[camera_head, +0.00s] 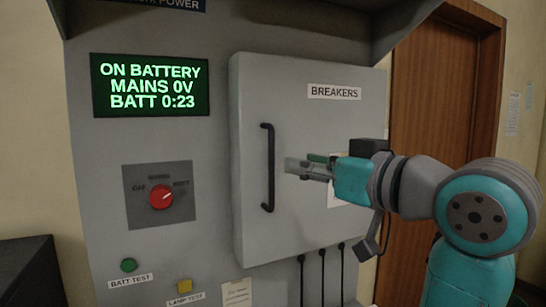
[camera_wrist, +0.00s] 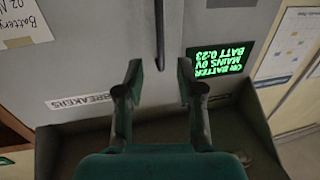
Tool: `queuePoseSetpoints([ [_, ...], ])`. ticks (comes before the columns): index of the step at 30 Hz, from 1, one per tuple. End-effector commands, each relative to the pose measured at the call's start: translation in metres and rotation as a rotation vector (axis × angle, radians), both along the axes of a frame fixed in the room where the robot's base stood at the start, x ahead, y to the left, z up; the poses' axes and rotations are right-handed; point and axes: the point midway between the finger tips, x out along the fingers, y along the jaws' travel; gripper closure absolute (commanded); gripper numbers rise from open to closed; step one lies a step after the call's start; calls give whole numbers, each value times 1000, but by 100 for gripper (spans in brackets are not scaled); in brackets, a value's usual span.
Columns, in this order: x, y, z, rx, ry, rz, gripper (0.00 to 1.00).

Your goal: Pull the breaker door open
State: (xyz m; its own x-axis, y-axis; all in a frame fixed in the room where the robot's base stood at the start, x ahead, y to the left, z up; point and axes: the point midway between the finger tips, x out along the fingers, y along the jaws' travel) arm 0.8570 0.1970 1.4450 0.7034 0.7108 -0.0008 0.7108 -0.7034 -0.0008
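The grey breaker door (camera_head: 315,125), labelled BREAKERS, appears shut on the cabinet in the head view. Its black vertical bar handle (camera_head: 268,168) is on the left side of the door. My gripper (camera_head: 290,166) is just right of the handle in the head view, at about its mid-height. In the wrist view my gripper (camera_wrist: 159,72) is open and empty, with its two fingers well apart. The handle (camera_wrist: 160,32) shows there ahead of the fingertips, in line with the gap between them. I see no contact with it.
Left of the door are a green display (camera_head: 150,85) reading ON BATTERY, a red rotary switch (camera_head: 161,197), a green button (camera_head: 128,265) and a yellow button (camera_head: 185,286). Black cables (camera_head: 322,275) hang below the door. A wooden door (camera_head: 435,85) stands at right.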

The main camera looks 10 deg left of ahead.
Motion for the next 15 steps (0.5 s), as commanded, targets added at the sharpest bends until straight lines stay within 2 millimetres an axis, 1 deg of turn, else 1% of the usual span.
queuePoseSetpoints([
  [1, 5, 7, 0, 1, 2, 3, 63],
  [9, 38, 41, 0, 1, 2, 3, 63],
  [15, 58, 59, 0, 1, 1, 2, 63],
])
